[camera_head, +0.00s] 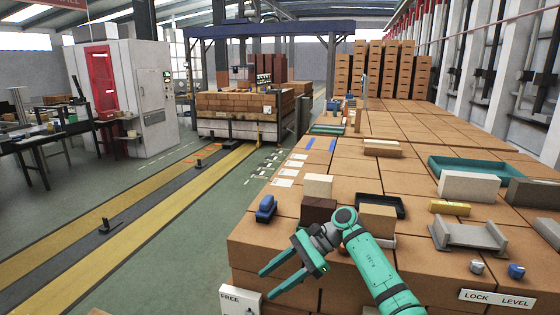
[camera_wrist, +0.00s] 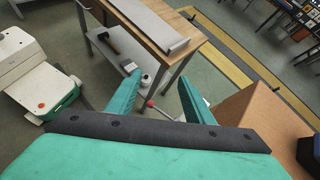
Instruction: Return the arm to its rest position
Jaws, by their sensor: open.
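My green arm reaches in from the bottom of the head view, bent at its elbow over the near edge of the brick-topped surface (camera_head: 262,240). My gripper (camera_head: 264,284) points to the left, with its two green fingers apart and nothing between them. It hangs in front of the near left corner of the surface, beside the aisle. In the wrist view my gripper (camera_wrist: 160,80) also shows open and empty, with the floor and a bench's lower shelf beyond the fingers.
Near my arm stand a dark brown block (camera_head: 318,209), a cream block (camera_head: 318,186), a blue item (camera_head: 265,208) and a black tray (camera_head: 392,200). A grey channel piece (camera_head: 468,234) lies to the right. The wrist view shows a wooden bench (camera_wrist: 150,45).

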